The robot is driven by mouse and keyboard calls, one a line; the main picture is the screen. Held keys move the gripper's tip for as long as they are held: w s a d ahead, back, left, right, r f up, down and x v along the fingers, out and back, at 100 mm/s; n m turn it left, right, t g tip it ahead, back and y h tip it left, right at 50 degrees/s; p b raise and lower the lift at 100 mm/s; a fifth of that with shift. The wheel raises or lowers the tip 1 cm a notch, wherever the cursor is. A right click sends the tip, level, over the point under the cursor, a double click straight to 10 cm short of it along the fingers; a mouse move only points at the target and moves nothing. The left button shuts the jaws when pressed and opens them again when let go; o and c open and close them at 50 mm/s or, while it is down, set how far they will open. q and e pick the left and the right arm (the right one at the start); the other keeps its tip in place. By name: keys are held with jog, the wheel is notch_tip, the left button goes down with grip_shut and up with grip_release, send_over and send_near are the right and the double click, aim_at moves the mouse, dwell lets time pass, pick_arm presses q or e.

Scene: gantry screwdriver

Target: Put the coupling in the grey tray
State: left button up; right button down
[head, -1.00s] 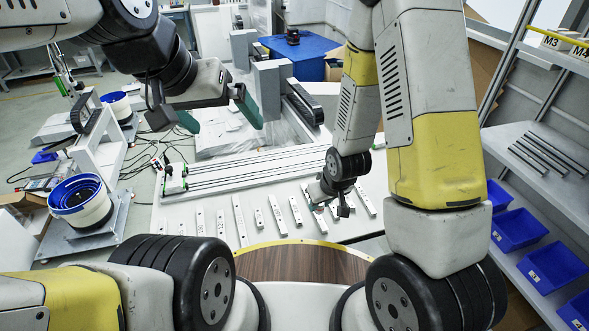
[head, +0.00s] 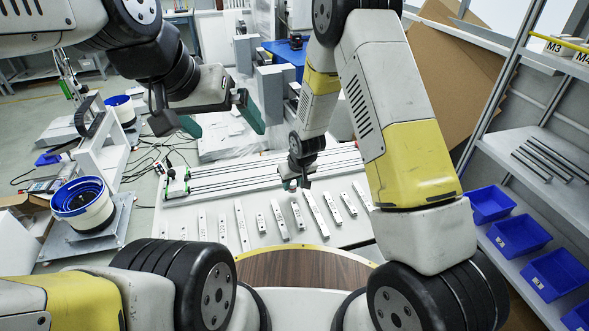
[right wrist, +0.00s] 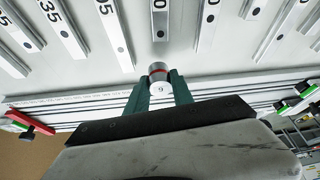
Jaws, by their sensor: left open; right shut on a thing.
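I cannot pick out a grey tray with certainty in either view.
Several labelled bars (head: 241,226) lie in a row on the white table (head: 180,208). Long rails (head: 235,178) cross behind them. A white-and-blue bowl feeder (head: 82,204) stands at left. Blue bins (head: 519,232) and a shelf with dark rods (head: 545,158) are at right.

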jog(key=shift+f, duration=1.05)
jog(key=c, duration=1.4)
grip_release()
jog(key=shift+f, duration=0.1)
